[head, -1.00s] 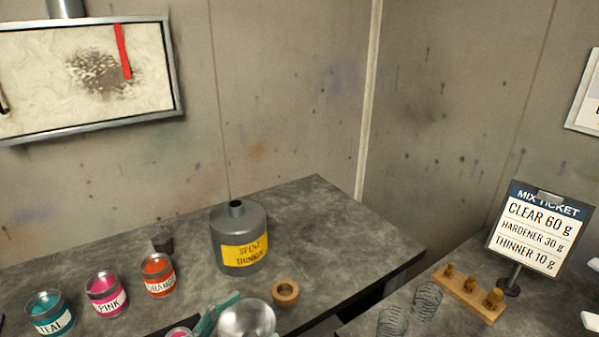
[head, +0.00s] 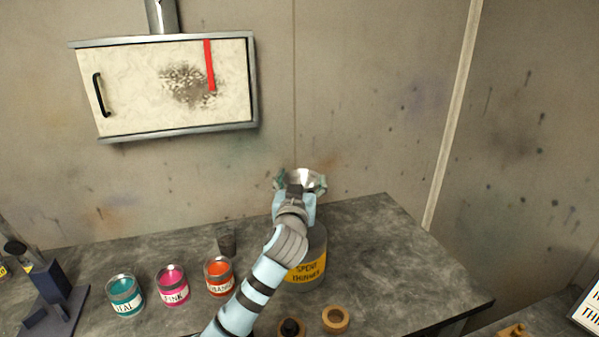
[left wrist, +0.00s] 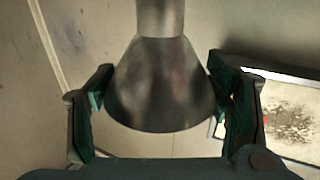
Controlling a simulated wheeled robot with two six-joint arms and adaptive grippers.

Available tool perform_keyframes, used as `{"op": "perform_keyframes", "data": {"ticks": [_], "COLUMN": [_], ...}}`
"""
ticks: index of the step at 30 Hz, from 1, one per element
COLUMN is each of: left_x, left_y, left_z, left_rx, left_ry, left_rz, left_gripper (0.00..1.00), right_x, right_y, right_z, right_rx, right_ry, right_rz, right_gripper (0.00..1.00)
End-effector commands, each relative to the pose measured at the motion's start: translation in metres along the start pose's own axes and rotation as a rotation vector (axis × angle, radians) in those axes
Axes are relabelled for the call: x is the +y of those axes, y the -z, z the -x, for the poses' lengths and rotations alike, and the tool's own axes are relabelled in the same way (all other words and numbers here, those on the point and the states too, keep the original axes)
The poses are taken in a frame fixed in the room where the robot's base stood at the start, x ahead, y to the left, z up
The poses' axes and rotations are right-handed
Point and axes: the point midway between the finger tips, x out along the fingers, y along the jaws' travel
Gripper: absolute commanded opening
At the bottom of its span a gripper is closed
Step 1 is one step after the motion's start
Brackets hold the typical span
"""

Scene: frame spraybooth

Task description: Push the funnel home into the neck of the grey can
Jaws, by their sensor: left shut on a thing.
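The grey can (head: 318,248) with a yellow "SPENT THINNER" label stands on the bench, partly behind my left arm. My left gripper (head: 300,187) is shut on the metal funnel (head: 304,179) and holds it above the can's top, wide mouth up. In the left wrist view the funnel (left wrist: 160,88) sits between the two dark green fingers, its spout running to the top edge. The can's neck and the spout's tip are hidden, so I cannot tell whether they touch. My right gripper is not in view.
Teal (head: 125,295), pink (head: 172,288) and orange (head: 219,276) paint tins stand left of the can, with a dark cup (head: 226,241) behind. A wooden ring (head: 335,319) lies in front. A framed filter panel (head: 165,88) hangs on the wall. The bench's right side is clear.

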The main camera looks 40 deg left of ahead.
Motion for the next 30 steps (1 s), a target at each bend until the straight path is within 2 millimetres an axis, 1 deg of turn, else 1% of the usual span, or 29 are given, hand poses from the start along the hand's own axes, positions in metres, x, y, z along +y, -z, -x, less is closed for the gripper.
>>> {"op": "perform_keyframes", "data": {"ticks": [2, 9, 13, 17, 24, 27, 30], "left_x": [-0.004, -0.005, -0.005, -0.005, -0.006, -0.005, -0.005], "left_y": [0.006, 0.005, 0.008, -0.006, -0.035, -0.042, -0.043], "left_z": [-0.003, -0.003, -0.002, -0.002, -0.002, -0.002, -0.002], "left_rx": [0.000, 0.000, 0.002, 0.002, 0.001, 0.001, 0.002], "left_ry": [0.027, 0.031, 0.032, 0.032, 0.031, 0.031, 0.030], "left_rz": [-0.001, -0.003, 0.010, 0.009, 0.009, 0.009, 0.009], "left_gripper": [0.44, 0.43, 0.44, 0.44, 0.44, 0.44, 0.44], "right_x": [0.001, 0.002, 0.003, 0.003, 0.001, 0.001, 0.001], "right_y": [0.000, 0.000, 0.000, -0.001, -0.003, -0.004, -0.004], "right_z": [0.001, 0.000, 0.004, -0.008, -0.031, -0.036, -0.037], "right_rx": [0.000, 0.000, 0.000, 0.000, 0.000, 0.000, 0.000], "right_ry": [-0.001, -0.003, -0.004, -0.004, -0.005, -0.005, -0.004], "right_rz": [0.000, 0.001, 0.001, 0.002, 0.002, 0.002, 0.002], "right_gripper": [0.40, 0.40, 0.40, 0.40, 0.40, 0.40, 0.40]}}
